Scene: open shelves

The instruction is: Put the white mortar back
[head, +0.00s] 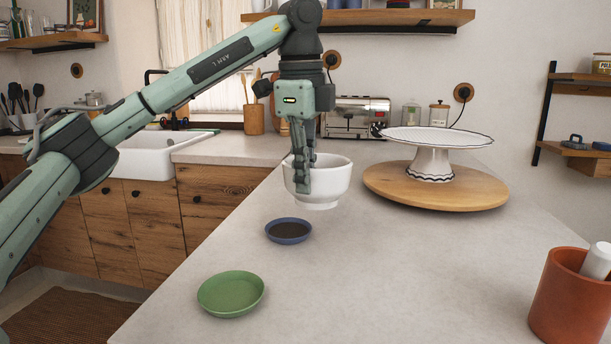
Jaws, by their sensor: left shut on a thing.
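The white mortar (332,185) is a round bowl, upright, near the middle of the head view. My left gripper (303,186) points down and is shut on its near left wall, with one finger outside and the other partly hidden by the rim. The mortar shows just behind a small blue saucer with a dark middle (288,231). I cannot tell for sure how far its base is above the counter. A green saucer (231,294) lies closer to the front. My right gripper is not in view.
A white cake stand (431,160) stands on a round wooden board (437,190) right of the mortar. A terracotta pot (567,305) holding a white rod (597,262) is at the front right. A toaster (352,117) is behind. The counter's front middle (400,280) is clear.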

